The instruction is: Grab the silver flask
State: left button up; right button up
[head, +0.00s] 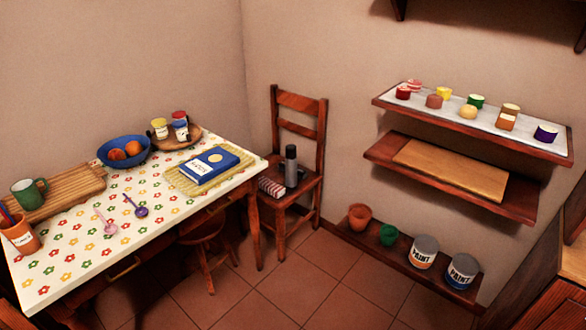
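A slim upright flask (291,172) with a grey body and a darker top stands on the seat of the wooden chair (300,103) in the corner. It looks like the silver flask, though it is small in the picture. A red-and-white striped item (271,187) lies to its left on the seat. A small dark object beside the flask is too small to make out. Neither of my grippers shows in the head view.
A table (75,262) with a flowered cloth fills the left, holding a blue bowl (124,151), a book (210,165) and cups. A stool (205,232) is partly under it. Wall shelves (390,150) and a low shelf with paint cans (424,251) are right. Tiled floor is clear in front.

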aim_at(291, 149)
jog(key=i+l+z, duration=0.1)
jog(key=i+l, duration=0.15)
jog(key=i, duration=0.15)
jog(key=i+l+z, duration=0.1)
jog(key=i+l, duration=0.15)
jog(key=i, duration=0.15)
